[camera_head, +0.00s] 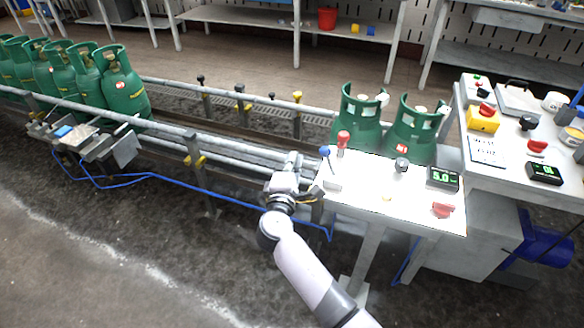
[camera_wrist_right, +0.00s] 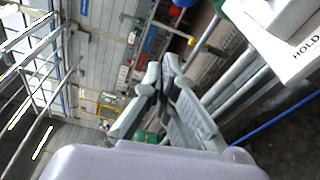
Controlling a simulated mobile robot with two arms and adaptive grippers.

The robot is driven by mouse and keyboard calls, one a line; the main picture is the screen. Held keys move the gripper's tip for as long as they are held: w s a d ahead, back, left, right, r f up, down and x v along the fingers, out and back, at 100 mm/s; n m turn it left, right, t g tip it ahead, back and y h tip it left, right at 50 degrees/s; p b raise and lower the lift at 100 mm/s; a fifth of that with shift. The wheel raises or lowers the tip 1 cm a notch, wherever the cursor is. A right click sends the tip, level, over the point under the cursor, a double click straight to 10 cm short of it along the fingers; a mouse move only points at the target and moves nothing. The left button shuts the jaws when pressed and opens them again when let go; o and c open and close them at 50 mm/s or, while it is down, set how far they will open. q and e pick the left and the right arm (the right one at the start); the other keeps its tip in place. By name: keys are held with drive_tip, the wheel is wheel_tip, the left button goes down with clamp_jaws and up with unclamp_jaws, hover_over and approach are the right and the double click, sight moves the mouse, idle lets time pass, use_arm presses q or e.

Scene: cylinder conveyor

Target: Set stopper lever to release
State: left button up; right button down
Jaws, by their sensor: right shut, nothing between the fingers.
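A white control panel (camera_head: 380,205) stands right of centre, beside the conveyor. At its left edge are a lever with a blue knob (camera_head: 325,151) and a lever with a red knob (camera_head: 343,139); I cannot read which is the stopper lever. My right gripper (camera_head: 294,160) is just left of the panel, apart from both knobs. It is shut and empty in the right wrist view (camera_wrist_right: 160,77). There, a panel corner (camera_wrist_right: 302,62) with the word HOLD shows at upper right. My left gripper is not in view.
Several green gas cylinders (camera_head: 122,85) stand on the conveyor at left, and two more (camera_head: 357,115) behind the panel. Conveyor rails (camera_head: 165,125) run behind my gripper. A second panel (camera_head: 487,150) is at right. The floor at front left is clear.

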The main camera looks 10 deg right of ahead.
sight(329, 163)
drive_tip(key=d+p, duration=0.1)
drive_tip(key=d, duration=0.1)
drive_tip(key=w+d+p, duration=0.1)
drive_tip(key=d, duration=0.1)
drive_tip(key=shift+w+d+r, duration=0.15)
drive_tip(key=shift+d+r, duration=0.05)
drive_tip(key=shift+d, duration=0.15)
